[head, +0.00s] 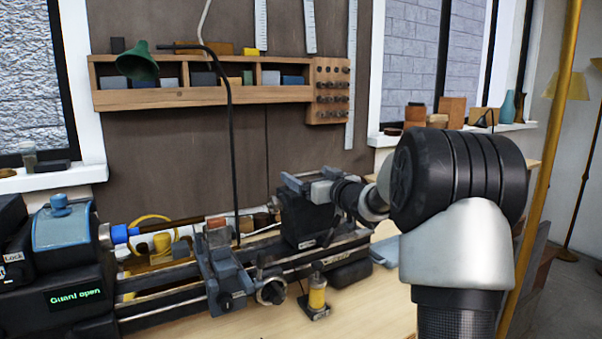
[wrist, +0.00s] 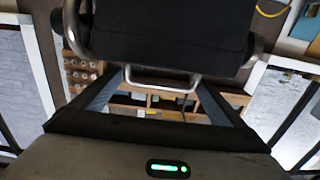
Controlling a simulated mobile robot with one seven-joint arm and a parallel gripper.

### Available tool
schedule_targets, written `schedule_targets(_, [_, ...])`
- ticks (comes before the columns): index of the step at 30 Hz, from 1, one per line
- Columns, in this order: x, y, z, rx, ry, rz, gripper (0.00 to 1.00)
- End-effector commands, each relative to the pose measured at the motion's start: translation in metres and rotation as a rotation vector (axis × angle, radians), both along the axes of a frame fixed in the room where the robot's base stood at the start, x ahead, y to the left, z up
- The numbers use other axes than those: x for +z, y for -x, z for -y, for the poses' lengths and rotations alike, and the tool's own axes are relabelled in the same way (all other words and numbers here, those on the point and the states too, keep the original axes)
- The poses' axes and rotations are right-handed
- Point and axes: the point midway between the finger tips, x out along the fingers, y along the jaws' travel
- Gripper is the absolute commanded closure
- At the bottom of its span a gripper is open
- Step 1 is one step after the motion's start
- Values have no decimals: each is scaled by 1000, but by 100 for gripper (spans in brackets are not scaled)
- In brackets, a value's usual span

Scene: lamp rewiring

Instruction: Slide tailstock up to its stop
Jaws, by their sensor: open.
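The tailstock (head: 306,222) is a dark block on the lathe bed rails (head: 325,257), at the right part of the lathe in the head view. My gripper (head: 303,183) is at its top, with grey fingers reaching left from my black wrist. A large dark block with bright metal bars, apparently the tailstock (wrist: 170,35), fills the top of that view. Whether the fingers touch it is unclear. The stop cannot be made out.
The headstock (head: 62,228) is at left, with a "Guard open" display (head: 76,297). The carriage (head: 225,272) sits left of the tailstock. A small yellow-bodied post (head: 317,292) stands in front. A black lamp arm (head: 232,140) rises behind.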

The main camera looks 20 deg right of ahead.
Motion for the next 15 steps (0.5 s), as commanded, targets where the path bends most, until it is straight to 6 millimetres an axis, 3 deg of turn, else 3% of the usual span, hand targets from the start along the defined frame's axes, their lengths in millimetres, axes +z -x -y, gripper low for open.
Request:
schedule_targets(6, [0, -33, -7, 1, 0, 0, 6])
schedule_targets(15, [0, -45, -9, -1, 0, 0, 6])
